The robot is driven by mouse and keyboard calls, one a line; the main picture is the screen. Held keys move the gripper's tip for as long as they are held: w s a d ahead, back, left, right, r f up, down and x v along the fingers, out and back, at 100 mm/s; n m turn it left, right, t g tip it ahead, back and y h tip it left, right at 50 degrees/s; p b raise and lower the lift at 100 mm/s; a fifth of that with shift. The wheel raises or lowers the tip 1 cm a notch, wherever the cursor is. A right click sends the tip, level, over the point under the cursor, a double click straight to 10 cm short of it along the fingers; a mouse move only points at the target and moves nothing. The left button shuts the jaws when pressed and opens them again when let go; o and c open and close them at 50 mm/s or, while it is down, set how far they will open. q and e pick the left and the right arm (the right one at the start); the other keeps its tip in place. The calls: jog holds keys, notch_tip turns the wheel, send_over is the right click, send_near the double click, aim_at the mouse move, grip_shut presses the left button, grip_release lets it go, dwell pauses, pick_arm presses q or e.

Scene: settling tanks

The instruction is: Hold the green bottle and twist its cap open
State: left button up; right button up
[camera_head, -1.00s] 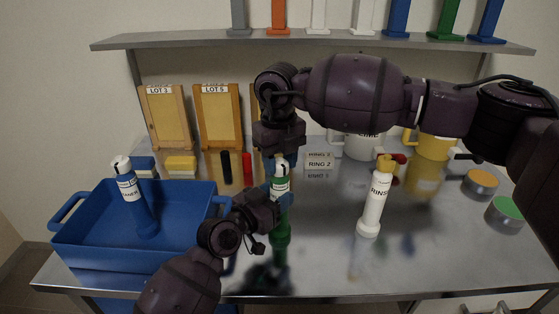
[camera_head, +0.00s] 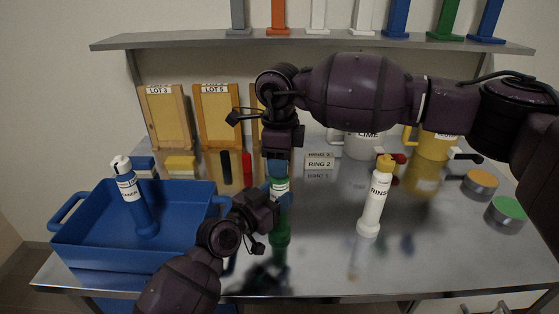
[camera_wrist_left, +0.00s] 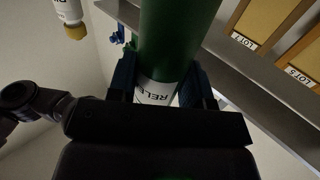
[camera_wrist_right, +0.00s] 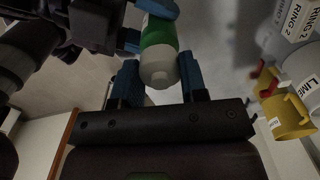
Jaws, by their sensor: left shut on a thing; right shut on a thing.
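The green bottle (camera_head: 280,240) stands upright above the steel table, label toward me. My left gripper (camera_head: 275,196) is shut on its body from the left; the left wrist view shows the blue fingers on both sides of the green bottle (camera_wrist_left: 172,40) near its label. My right gripper (camera_head: 278,167) comes down from above and is shut on the bottle's cap. In the head view the cap is hidden by the fingers. In the right wrist view the pale cap (camera_wrist_right: 158,76) sits between the blue fingers, above the green shoulder.
A blue tub (camera_head: 90,240) with a blue bottle (camera_head: 140,205) stands at the left. A white RINSE bottle (camera_head: 373,205) stands to the right of the grippers. Two round tins, boards and mugs line the back and right. Front centre-right table is clear.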

jog(key=shift+n, duration=0.8)
jog(key=o, duration=0.9)
jog(key=shift+o, duration=0.2)
jog(key=shift+r, duration=0.15)
notch_tip(320, 180, up, 12)
jog(key=shift+s, duration=0.1)
pick_arm(q)
jog(key=o, duration=1.2)
